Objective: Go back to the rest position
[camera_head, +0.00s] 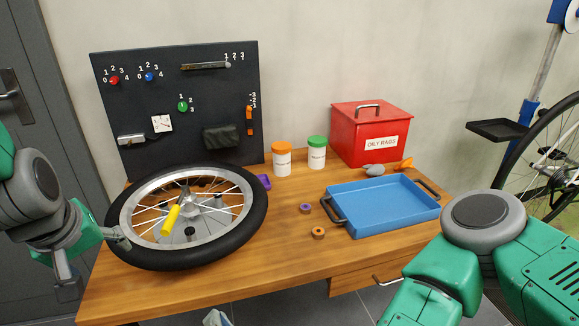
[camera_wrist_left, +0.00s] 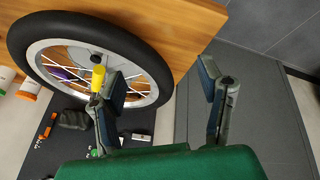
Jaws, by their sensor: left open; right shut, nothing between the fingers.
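My left gripper (camera_head: 94,262) is at the left end of the workbench, beside the near left edge of the wheel. It is open and empty. In the left wrist view its two fingers (camera_wrist_left: 162,84) stand wide apart. One finger overlaps the tyre in that view; whether it touches the tyre I cannot tell. My right arm shows at the lower right, right of the blue tray, but its gripper is outside the picture.
The spoked wheel (camera_head: 256,212) with a yellow-handled tool (camera_head: 170,220) lies on the wooden bench (camera_head: 285,255). A blue tray (camera_head: 385,203), two jars, a red box (camera_head: 368,133) and small rings stand right of it. A dark pegboard (camera_head: 215,90) is behind. Grey floor lies left of the bench.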

